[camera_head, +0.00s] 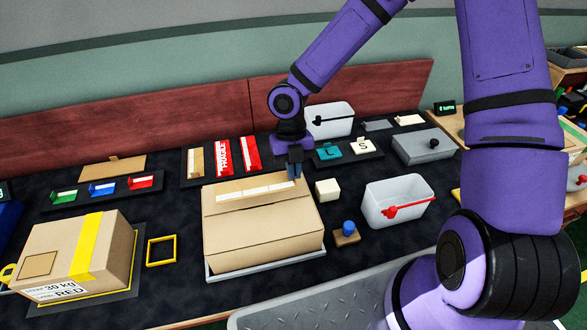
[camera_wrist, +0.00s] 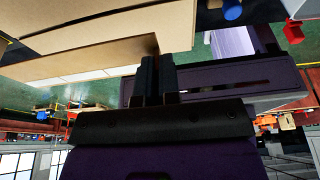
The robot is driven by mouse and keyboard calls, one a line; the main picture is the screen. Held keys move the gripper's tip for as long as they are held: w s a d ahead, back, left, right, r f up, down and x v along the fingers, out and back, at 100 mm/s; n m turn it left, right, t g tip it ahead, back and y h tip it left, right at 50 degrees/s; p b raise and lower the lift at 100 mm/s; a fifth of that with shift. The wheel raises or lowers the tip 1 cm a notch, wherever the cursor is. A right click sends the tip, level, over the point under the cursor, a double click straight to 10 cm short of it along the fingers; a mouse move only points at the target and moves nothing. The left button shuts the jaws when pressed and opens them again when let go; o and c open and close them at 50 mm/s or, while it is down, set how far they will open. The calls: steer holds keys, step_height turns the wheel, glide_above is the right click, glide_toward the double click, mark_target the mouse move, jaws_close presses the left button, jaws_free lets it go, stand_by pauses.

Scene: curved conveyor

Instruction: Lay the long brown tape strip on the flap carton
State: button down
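The flap carton (camera_head: 262,240) is a tan box in the middle of the bench, on a light tray. Its top shows tan panels, with a white segmented strip (camera_head: 257,191) along the back one. The long brown tape strip (camera_head: 196,163) lies in a dark holder behind the carton, left of two red strips. My gripper (camera_head: 295,172) is at the carton's back right corner, fingers pointing down. In the wrist view my gripper's fingers (camera_wrist: 158,62) are close together beside the end of a tan carton panel (camera_wrist: 85,66), with nothing visible between them. Whether they touch it is unclear.
A taped box (camera_head: 60,262) stands left, beside a yellow frame (camera_head: 161,250). A cream cube (camera_head: 327,190), a blue-knobbed block (camera_head: 347,234) and a clear bin with a red handle (camera_head: 395,202) sit right of the carton. Another bin (camera_head: 330,118) stands behind my gripper.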

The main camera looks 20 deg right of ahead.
mark_target(294, 200)
steer(key=shift+f, duration=0.1)
steer(key=shift+f, duration=3.8)
steer(key=c, duration=1.2)
jaws_free()
steer(key=shift+c, duration=0.2)
steer(key=v, duration=1)
steer(key=shift+r, duration=0.4)
steer(key=shift+w, duration=0.1)
